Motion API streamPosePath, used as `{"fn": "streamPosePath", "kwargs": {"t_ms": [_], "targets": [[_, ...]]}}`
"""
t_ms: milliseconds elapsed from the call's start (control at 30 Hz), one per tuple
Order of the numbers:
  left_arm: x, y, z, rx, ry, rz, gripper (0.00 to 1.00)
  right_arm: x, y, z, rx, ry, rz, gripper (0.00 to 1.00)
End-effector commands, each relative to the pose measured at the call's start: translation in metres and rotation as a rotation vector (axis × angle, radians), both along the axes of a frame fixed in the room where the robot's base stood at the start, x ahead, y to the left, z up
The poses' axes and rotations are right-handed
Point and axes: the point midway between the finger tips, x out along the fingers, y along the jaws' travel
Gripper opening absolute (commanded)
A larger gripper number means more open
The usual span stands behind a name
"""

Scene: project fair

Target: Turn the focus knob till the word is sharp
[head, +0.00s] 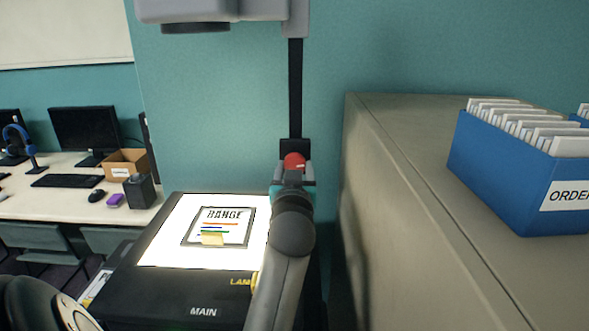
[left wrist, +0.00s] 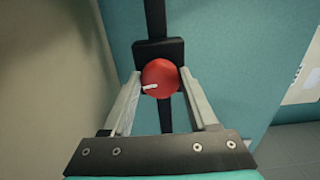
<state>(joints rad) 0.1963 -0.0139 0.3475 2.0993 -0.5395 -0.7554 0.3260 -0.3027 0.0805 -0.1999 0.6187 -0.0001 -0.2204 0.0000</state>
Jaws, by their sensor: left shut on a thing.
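The red focus knob (head: 294,159) sits on a black block on the projector's upright post (head: 295,90). In the left wrist view the knob (left wrist: 162,72) is round, and its white mark points left and slightly down. My left gripper (head: 293,175) is shut on the knob, with one finger on each side, as the left wrist view (left wrist: 160,78) shows. A framed transparency (head: 243,230) reading RANGE lies on the lit glass stage (head: 174,240) of the overhead projector (head: 150,300). No projected word is in view, so its sharpness cannot be told. My right gripper is not in view.
The projector head (head: 215,10) hangs above the stage. A beige cabinet (head: 400,190) stands close on the right, with a blue file box (head: 490,170) on top. A desk (head: 60,205) with monitors and a cardboard box (head: 126,163) is at the left. A teal wall is behind.

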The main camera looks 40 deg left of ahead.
Motion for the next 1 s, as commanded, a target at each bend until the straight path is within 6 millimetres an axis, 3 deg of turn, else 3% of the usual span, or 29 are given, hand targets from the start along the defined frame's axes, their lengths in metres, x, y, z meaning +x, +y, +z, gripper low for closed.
{"fn": "streamPosePath", "kwargs": {"t_ms": [233, 633, 1000], "targets": [[0.0, 0.0, 0.002, 0.028, 0.025, 0.0, 0.04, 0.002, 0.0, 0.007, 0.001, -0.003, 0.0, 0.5], [0.0, 0.001, 0.004, 0.305, 0.258, 0.0, 0.04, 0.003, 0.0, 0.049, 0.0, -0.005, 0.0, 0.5], [0.0, 0.001, 0.002, 0.376, 0.311, 0.001, 0.04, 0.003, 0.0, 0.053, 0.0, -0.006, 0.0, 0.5]]}}
